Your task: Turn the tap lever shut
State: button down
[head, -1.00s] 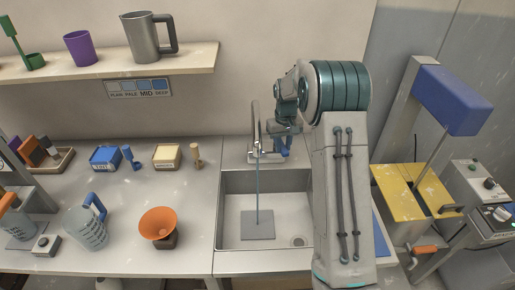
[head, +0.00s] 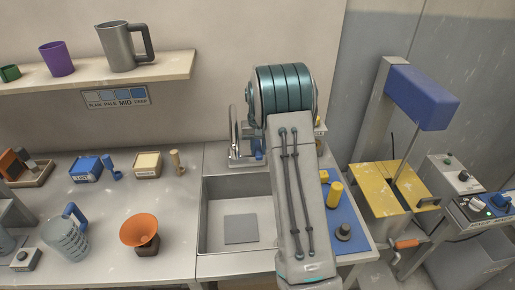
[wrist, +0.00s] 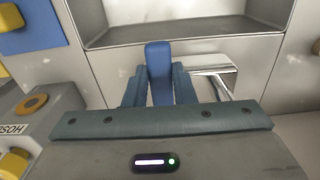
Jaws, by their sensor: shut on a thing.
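The blue tap lever (wrist: 158,72) stands between the two fingers of my gripper (wrist: 159,82) in the wrist view. My gripper is shut on it. The chrome tap (wrist: 214,68) is beside the right finger there. In the head view the tap (head: 234,135) rises behind the sink (head: 222,198), with a bit of blue (head: 258,151) at its base. My arm hides the gripper and most of the lever in that view. No water stream shows under the spout.
A blue mat (head: 350,228) with yellow and dark pieces lies right of the sink. A blue-handled jug (head: 68,238) and an orange funnel (head: 140,230) stand on the left counter. A shelf (head: 150,75) with cups hangs above. A yellow-topped machine (head: 385,188) stands at right.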

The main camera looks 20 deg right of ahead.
jog(key=c, duration=1.2)
grip_release()
jog(key=shift+r, duration=0.1)
notch_tip(320, 180, up, 14)
jog(key=shift+b, duration=0.4)
jog(key=shift+f, duration=0.2)
